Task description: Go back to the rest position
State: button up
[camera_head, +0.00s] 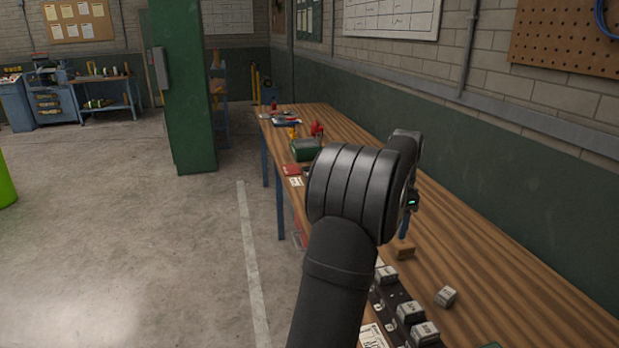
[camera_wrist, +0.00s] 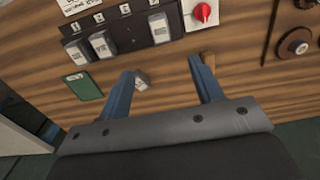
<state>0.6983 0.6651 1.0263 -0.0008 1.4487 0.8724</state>
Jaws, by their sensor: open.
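My gripper (camera_wrist: 161,66) shows in the wrist view as two blue fingers spread apart above the wooden workbench (camera_wrist: 230,95), with nothing held between them. A small loose grey block (camera_wrist: 142,82) lies on the bench, seen beside the left finger. The loose grey block (camera_head: 446,296) also shows there, to the right of the black rack (camera_head: 385,300).
The black rack (camera_wrist: 130,36) carries labelled grey blocks. A red knob (camera_wrist: 203,12), a green pad (camera_wrist: 83,86) and a wooden block (camera_head: 404,251) are nearby. A green case (camera_head: 305,149) stands farther along the bench. A wall borders its right; open floor (camera_head: 130,240) lies left.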

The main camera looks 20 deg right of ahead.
jog(key=shift+f, duration=0.1)
notch_tip(320, 180, down, 17)
jog(key=shift+f, duration=0.1)
dwell(0.4)
jog(key=shift+r, duration=0.2)
notch_tip(320, 180, up, 17)
notch_tip(320, 180, down, 18)
jog(key=shift+r, duration=0.2)
jog(key=r, duration=0.8)
jog(key=shift+s+r, duration=0.2)
jog(key=shift+s, duration=0.05)
jog(key=s, duration=0.6)
jog(key=shift+f, duration=0.45)
